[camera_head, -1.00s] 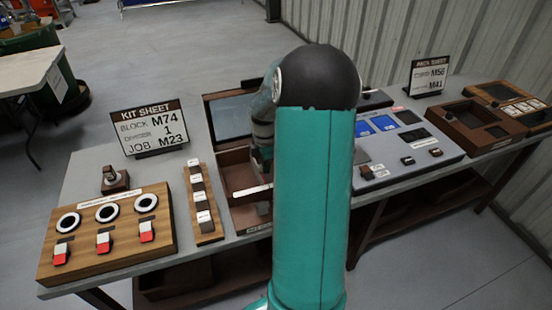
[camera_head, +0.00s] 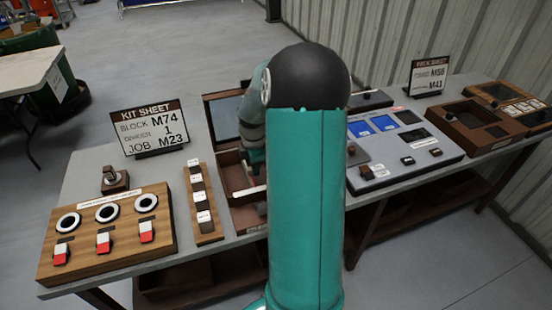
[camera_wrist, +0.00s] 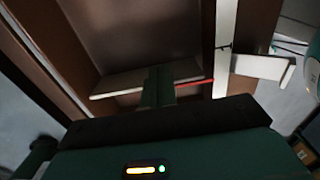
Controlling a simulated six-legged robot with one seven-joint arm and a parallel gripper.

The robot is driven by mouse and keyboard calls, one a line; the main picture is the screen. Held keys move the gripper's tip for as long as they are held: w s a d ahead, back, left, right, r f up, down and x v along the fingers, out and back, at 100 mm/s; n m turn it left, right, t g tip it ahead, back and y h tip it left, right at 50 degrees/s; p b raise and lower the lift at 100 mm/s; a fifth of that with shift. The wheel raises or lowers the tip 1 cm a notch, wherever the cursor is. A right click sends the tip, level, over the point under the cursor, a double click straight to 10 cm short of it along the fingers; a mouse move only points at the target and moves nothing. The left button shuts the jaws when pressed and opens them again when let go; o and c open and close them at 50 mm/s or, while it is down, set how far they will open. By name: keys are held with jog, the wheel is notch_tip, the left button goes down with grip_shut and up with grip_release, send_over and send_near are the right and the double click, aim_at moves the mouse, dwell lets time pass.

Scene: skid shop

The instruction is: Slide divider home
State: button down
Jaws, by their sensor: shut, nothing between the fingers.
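The open wooden box (camera_head: 243,220) stands at the middle of the bench with its lid (camera_head: 226,118) raised. A pale divider strip (camera_head: 246,192) lies across its inside, its right end hidden behind my arm. In the wrist view the divider (camera_wrist: 118,83) crosses the brown box interior (camera_wrist: 140,35). My gripper (camera_wrist: 160,82) is shut and empty, its fingertips close against the strip's near side; I cannot tell whether they touch. In the head view the gripper is mostly hidden behind my teal arm.
A kit sheet (camera_head: 150,128) stands at the left, behind a switch panel (camera_head: 105,230). A narrow block rack (camera_head: 203,203) flanks the box on its left. A grey console (camera_head: 405,145) stands to the right. A pale tab (camera_wrist: 262,66) shows right of the box wall.

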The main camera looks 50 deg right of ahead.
jog(key=shift+w+a, duration=0.35)
jog(key=shift+a, duration=0.25)
jog(key=shift+w+a, duration=0.35)
jog(key=shift+a, duration=0.25)
dwell(0.5)
jog(key=shift+s+d, duration=0.1)
jog(key=shift+d, duration=0.15)
jog(key=shift+s+d, duration=0.1)
jog(key=shift+d, duration=0.05)
jog(key=shift+r, duration=4.05)
